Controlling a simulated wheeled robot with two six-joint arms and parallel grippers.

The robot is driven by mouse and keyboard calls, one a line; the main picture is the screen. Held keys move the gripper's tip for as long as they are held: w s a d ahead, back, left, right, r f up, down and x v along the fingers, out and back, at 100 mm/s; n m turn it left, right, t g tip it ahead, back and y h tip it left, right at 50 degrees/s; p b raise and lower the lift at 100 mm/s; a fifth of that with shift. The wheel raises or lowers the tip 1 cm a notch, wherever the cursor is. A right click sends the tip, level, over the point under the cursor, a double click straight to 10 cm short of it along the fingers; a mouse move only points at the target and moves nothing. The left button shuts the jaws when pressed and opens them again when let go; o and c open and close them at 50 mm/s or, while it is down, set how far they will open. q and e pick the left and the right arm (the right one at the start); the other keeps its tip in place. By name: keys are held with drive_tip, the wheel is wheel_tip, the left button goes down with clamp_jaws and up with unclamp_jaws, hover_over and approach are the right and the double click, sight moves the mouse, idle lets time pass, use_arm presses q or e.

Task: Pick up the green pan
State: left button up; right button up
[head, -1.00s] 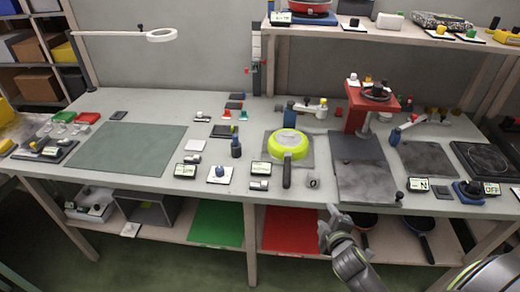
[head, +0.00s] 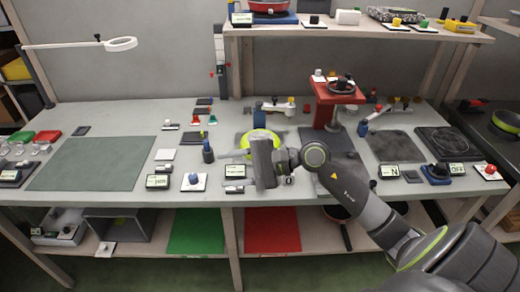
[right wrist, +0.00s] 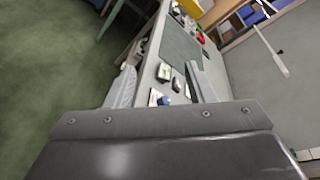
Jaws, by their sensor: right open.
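The green pan (head: 260,135) sits on the worktop near its middle in the head view. Only part of its lime-green body shows, since my right gripper and wrist cover its front and the handle. My right gripper (head: 233,156) is over the worktop in front of the pan, pointing left, open and with nothing seen in it. In the right wrist view its two fingers (right wrist: 164,85) are spread apart, with the worktop visible between them. The pan does not show clearly in that view. My left gripper is not in view.
A red stand (head: 336,92) rises right of the pan. A dark green mat (head: 95,163) lies clear on the left. An upper shelf (head: 350,31) spans the back right.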

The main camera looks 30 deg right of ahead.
drive_tip(key=d+n+g+h, duration=0.3)
drive_tip(key=d+n+h, duration=0.75)
drive_tip(key=d, duration=0.55)
drive_tip(key=shift+m+h, duration=0.85)
drive_tip(key=p+x, duration=0.1)
drive_tip(key=x, duration=0.5)
drive_tip(key=p+x, duration=0.1)
drive_tip(key=x, duration=0.5)
drive_tip(key=shift+w+a+f+p, duration=0.25)
drive_tip(key=shift+w+p, duration=0.05)
drive_tip(key=shift+w, duration=0.05)
drive_tip(key=shift+w+a+f+p, duration=0.1)
drive_tip(key=shift+w+f+p, duration=0.2)
drive_tip(key=shift+f+p, duration=0.05)
drive_tip(key=p+x, duration=0.1)
drive_tip(key=x, duration=0.2)
drive_tip(key=shift+w, duration=0.1)
drive_tip(key=shift+w+f, duration=0.3)
drive_tip(key=shift+f, duration=0.2)
clamp_jaws()
